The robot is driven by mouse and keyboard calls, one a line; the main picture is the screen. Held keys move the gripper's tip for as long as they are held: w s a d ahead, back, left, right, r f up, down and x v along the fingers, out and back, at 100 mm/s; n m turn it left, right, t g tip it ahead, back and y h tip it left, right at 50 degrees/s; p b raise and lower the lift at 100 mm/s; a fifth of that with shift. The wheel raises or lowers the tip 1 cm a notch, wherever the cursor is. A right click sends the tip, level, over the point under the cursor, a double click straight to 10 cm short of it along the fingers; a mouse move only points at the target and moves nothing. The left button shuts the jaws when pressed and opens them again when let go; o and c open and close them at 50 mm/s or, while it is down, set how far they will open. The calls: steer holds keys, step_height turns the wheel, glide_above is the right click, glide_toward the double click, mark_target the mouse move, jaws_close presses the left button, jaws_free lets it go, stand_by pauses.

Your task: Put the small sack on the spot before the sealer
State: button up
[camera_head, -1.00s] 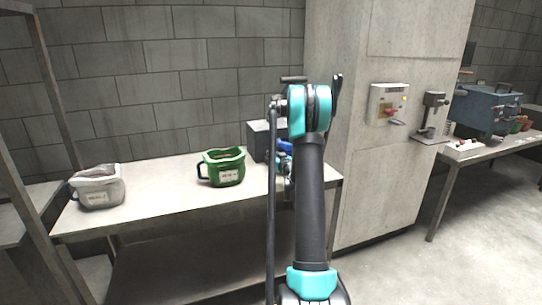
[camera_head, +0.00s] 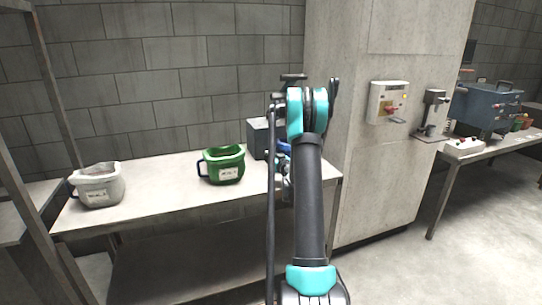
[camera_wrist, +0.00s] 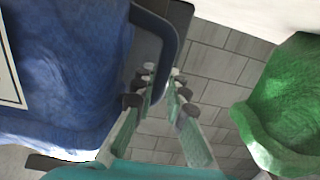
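A blue sack (camera_wrist: 60,80) with a white label and a dark blue handle loop fills the left of the wrist view. In the head view only a bit of blue (camera_head: 284,148) shows behind my arm. A green sack (camera_head: 224,166) stands on the table, and also shows at right in the wrist view (camera_wrist: 285,105). A grey-white sack (camera_head: 99,186) stands at the table's left end. I cannot tell which is the small one. My gripper (camera_wrist: 162,72) is open, its fingertips beside the blue handle, with wall visible between the fingers. I cannot identify the sealer or its spot for certain.
The table (camera_head: 150,215) has bare room between the grey-white and green sacks. A dark grey box (camera_head: 258,138) stands at its back. A concrete pillar (camera_head: 375,180) stands right of it. Beyond is another table (camera_head: 480,155) with a blue-grey machine (camera_head: 485,107).

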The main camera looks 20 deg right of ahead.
steer(key=o, duration=0.5)
steer(key=shift+o, duration=0.2)
steer(key=shift+s, duration=0.1)
steer(key=s, duration=1.2)
steer(key=s+a+n+g+y, duration=0.2)
steer(key=s+a+g+y, duration=0.35)
steer(key=s+a, duration=1.15)
steer(key=s+f+m+g+h, duration=0.1)
steer(key=s+f+g+h, duration=0.2)
steer(key=s, duration=0.8)
steer(key=s+a+f+m+g+h, duration=0.1)
steer(key=s+f+m+g+h, duration=0.1)
steer(key=s, duration=1)
steer(key=f+g+h, duration=0.1)
steer(key=g, duration=0.1)
steer(key=shift+f+g+h, duration=0.25)
steer(key=shift+g+h, duration=0.1)
